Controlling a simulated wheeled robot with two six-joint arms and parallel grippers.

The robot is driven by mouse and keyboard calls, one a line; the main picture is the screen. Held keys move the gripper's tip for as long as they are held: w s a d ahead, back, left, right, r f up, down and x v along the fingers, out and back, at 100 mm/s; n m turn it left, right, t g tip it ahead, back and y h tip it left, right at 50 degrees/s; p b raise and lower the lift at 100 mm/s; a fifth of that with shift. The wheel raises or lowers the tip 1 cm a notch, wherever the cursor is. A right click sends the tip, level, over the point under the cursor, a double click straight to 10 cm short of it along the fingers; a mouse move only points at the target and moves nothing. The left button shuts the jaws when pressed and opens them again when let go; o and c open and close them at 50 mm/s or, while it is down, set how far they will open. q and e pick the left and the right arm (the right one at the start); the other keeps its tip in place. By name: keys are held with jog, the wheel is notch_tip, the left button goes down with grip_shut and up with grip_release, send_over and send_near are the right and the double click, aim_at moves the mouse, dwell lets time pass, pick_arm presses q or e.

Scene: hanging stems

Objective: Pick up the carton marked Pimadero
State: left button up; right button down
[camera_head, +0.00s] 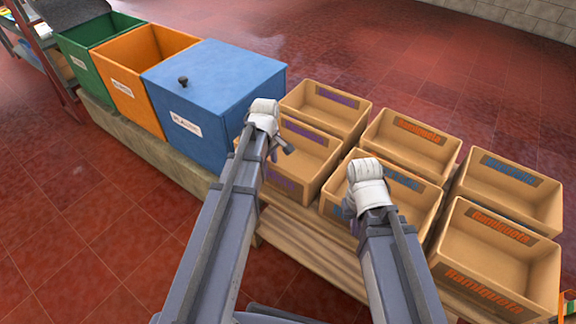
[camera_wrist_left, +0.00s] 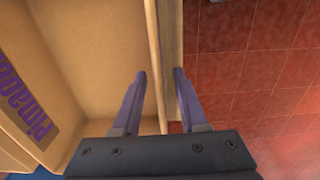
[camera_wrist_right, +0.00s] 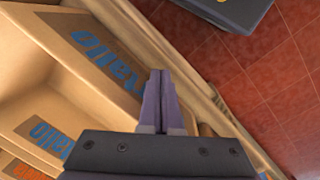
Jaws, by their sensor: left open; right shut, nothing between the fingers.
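A tan open carton with purple lettering (camera_head: 318,168) stands at the near left of the carton group. In the left wrist view its inner label (camera_wrist_left: 28,105) reads "Pimade", partly cut off. Its inside looks empty where visible. My left gripper (camera_head: 282,148) is over this carton in the head view. In the left wrist view its open fingers (camera_wrist_left: 160,88) are on either side of the carton's wall edge, with no clear grip on it. My right gripper (camera_head: 349,212) is shut and empty at a neighbouring carton with blue lettering, also shown in the right wrist view (camera_wrist_right: 159,85).
Another purple-lettered carton (camera_head: 333,120) stands behind. Orange-lettered (camera_head: 395,150) and blue-lettered (camera_head: 505,200) cartons stand to the right, on a wooden pallet (camera_head: 320,245). A blue lidded bin (camera_head: 215,105), orange bin (camera_head: 140,80) and green bin (camera_head: 85,55) stand left. Red tiled floor is clear in front.

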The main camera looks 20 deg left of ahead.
pick_arm(q)
jog(key=shift+f, duration=0.2)
grip_shut()
dwell(1.3)
